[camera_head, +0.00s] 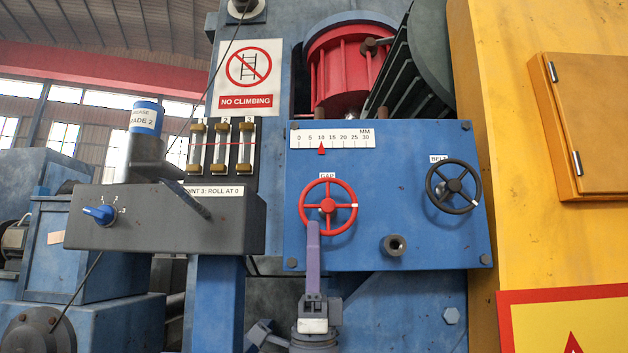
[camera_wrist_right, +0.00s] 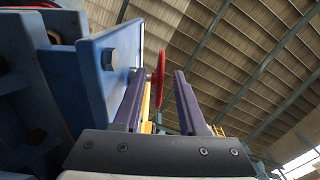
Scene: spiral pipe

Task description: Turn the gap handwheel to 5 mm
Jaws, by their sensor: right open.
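The red gap handwheel (camera_head: 328,206) is on the blue panel (camera_head: 400,215), under a GAP label, with a pale mark on its right rim. Above it, the red pointer (camera_head: 321,149) stands at about 10 on the MM scale (camera_head: 345,135). My right gripper (camera_head: 313,226) is upright, its purple fingertips at the wheel's lower left in the head view. In the wrist view the right gripper (camera_wrist_right: 160,74) is open, with the red wheel (camera_wrist_right: 161,72) seen edge-on between the fingers. Contact cannot be told. My left gripper is not in view.
A black BELT handwheel (camera_head: 453,186) is on the panel's right, with a round stub (camera_head: 394,245) below. A dark grey box (camera_head: 165,220) with a blue knob (camera_head: 100,214) juts out at left. A yellow housing (camera_head: 530,230) stands at right.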

